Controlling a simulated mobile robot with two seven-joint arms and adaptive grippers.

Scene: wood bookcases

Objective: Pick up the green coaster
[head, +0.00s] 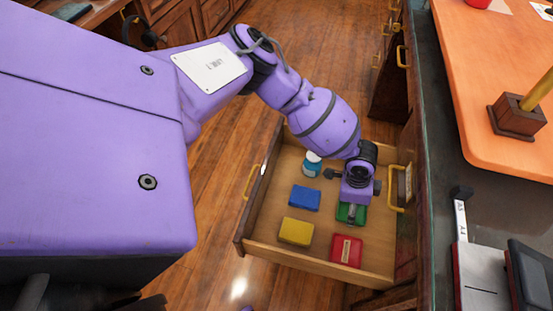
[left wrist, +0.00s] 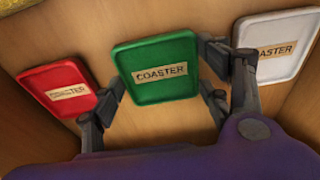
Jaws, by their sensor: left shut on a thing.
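The green coaster (head: 359,216) is in the open wooden drawer (head: 270,250), under my left gripper (head: 351,208), which partly covers it in the head view. In the left wrist view the green coaster (left wrist: 158,48) shows its "COASTER" label, with the fingers of my left gripper (left wrist: 160,92) at its left and right sides. My left gripper is shut on the green coaster. I cannot tell whether the coaster is lifted off the drawer floor. My right gripper is not in view.
A white coaster (left wrist: 272,30) lies close beside the right fingers. An orange-topped counter (head: 485,60) stands at the right.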

